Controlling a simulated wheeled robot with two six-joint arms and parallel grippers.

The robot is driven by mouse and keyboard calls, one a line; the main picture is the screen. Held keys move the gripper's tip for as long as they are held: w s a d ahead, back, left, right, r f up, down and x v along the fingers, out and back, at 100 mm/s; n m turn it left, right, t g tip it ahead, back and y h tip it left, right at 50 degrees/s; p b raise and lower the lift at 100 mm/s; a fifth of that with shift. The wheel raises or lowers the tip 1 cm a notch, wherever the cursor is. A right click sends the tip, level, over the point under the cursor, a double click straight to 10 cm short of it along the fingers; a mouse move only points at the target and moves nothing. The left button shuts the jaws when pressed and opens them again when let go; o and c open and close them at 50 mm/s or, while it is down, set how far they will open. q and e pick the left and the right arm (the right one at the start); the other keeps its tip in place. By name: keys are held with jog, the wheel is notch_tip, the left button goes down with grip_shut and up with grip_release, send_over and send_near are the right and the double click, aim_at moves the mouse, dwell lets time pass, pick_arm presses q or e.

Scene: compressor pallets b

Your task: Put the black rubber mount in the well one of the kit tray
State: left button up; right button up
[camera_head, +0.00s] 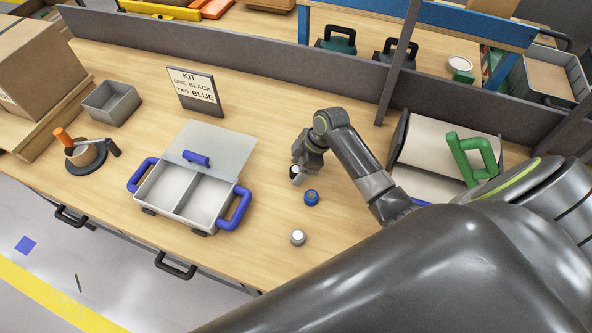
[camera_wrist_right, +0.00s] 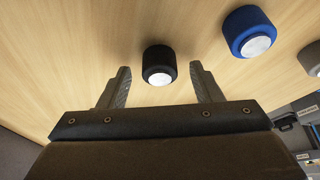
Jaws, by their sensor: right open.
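The black rubber mount (camera_wrist_right: 159,62) is a short black cylinder with a pale metal end. In the right wrist view it stands on the wood just past the fingertips, midway between them and apart from both. In the head view my right gripper (camera_head: 300,172) is low over the table and hides most of the mount. The gripper is open and empty. The kit tray (camera_head: 140,192) is light grey with blue side handles, left of the gripper. Its two wells are uncovered and look empty; a pale lid (camera_head: 217,146) with a blue grip is at its back. I cannot tell which is well one.
A blue mount (camera_head: 311,198) stands close in front of the gripper, with a grey mount (camera_head: 298,238) nearer. A sign (camera_head: 195,92) reads one black, two blue. The wood between tray and gripper is clear.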

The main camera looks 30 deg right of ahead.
jog(key=shift+c, duration=0.5)
jog(key=c, duration=1)
jog(key=shift+o, duration=0.2)
jog(key=shift+r, duration=0.1)
